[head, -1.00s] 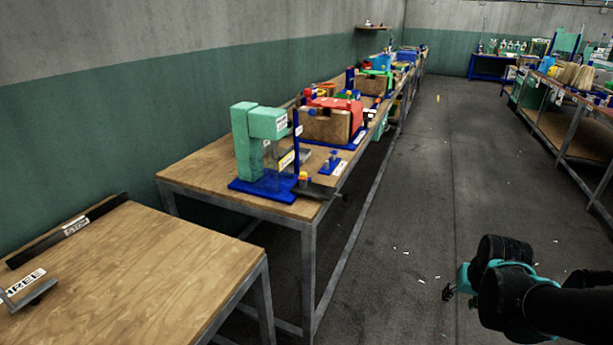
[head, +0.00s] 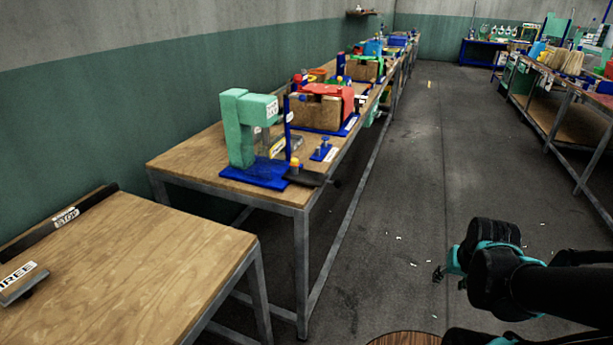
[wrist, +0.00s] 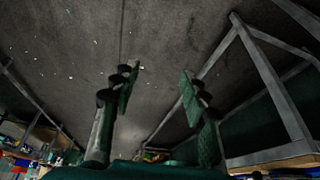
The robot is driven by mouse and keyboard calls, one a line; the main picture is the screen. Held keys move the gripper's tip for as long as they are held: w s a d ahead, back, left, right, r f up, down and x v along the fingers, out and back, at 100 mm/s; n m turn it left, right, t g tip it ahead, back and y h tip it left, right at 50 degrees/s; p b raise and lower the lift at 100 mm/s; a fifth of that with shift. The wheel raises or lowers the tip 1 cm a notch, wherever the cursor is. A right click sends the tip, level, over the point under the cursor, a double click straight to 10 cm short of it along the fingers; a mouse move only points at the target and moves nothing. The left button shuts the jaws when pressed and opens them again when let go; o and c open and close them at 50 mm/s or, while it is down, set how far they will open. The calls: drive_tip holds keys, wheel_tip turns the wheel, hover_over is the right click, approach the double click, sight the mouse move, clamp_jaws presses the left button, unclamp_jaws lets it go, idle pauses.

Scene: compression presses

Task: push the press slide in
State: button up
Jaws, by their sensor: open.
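A mint-green press (head: 236,128) stands on a blue base (head: 262,175) at the near end of the long wooden bench in the head view. A dark flat piece (head: 306,178), which looks like its slide, sticks out at the base's front right, beside a yellow-topped knob (head: 295,163). How far the slide is out is hard to tell. My gripper (head: 440,273) hangs over the floor at the lower right, well apart from the press. In the wrist view its two fingers (wrist: 158,90) are spread with nothing between them. The press does not show clearly there.
The long bench (head: 185,158) carries a red press (head: 327,92) and more equipment farther back. A nearer wooden table (head: 130,260) stands at left. The grey aisle floor (head: 420,170) is largely open. A round wooden top (head: 405,339) shows at the bottom edge.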

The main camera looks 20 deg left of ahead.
drive_tip(key=shift+o, duration=0.3)
drive_tip(key=m+g+y, duration=0.6)
drive_tip(key=m+y, duration=0.8)
drive_tip(key=y, duration=0.4)
approach(338, 183)
drive_tip(key=a, duration=1)
drive_tip(key=shift+w+a+f, duration=0.1)
drive_tip(key=shift+w+f, duration=0.05)
drive_tip(key=shift+f, duration=0.25)
clamp_jaws()
